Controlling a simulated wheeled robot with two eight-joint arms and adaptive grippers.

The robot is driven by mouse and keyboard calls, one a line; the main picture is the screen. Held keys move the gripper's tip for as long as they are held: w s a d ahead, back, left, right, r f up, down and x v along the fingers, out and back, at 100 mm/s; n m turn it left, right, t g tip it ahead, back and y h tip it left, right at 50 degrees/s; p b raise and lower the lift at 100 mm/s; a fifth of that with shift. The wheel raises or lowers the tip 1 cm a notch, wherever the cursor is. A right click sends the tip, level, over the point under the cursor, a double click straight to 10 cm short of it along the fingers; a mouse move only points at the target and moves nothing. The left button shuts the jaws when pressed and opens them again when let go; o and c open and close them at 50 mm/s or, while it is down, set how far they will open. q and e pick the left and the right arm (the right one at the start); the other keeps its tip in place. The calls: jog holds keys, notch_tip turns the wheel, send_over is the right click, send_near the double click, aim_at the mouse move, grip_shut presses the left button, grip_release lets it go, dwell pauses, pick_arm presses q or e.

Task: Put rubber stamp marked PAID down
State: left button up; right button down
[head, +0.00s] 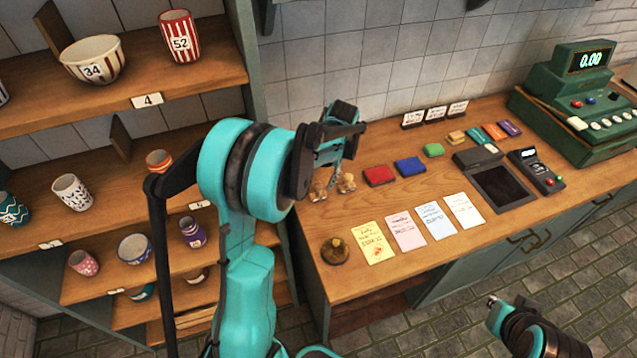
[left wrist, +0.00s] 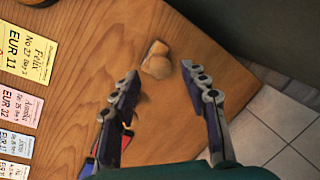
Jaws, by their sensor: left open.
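Two small wooden-handled stamps, one on the left (head: 318,191) and one on the right (head: 347,184), stand at the counter's back left. Their markings cannot be read, so I cannot tell which is PAID. My left gripper (head: 340,143) is above them. In the left wrist view, its two fingers (left wrist: 168,85) are spread with nothing between them. One wooden stamp (left wrist: 156,60) stands on the counter just beyond the fingertips, apart from both. My right gripper (head: 492,301) is at the lower right, off the counter's front; its fingers are too small to judge.
Red (head: 379,175) and blue (head: 410,166) pads lie right of the stamps. Several paper slips, including a yellow one (head: 372,242), lie in front. A round brown object (head: 335,251) is at the front left. A card terminal (head: 537,170) and green register (head: 580,105) stand right. Shelves with cups are left.

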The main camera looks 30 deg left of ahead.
pick_arm(q)
jog(key=p+v, duration=0.1)
jog(key=v, duration=0.6)
jog(key=s+d+r+t, duration=0.3)
jog(key=s+d+r, duration=0.35)
jog(key=s, duration=0.25)
jog(key=s+d+f+t+h, duration=0.1)
jog(key=s+d+t, duration=0.3)
jog(key=s, duration=0.5)
jog(key=shift+s+d+f+m+h, duration=0.4)
jog(key=shift+d+h, duration=0.3)
jog(key=shift+d, duration=0.45)
notch_tip(320, 180, down, 9)
jog(key=b, duration=0.8)
jog(key=shift+b, duration=0.4)
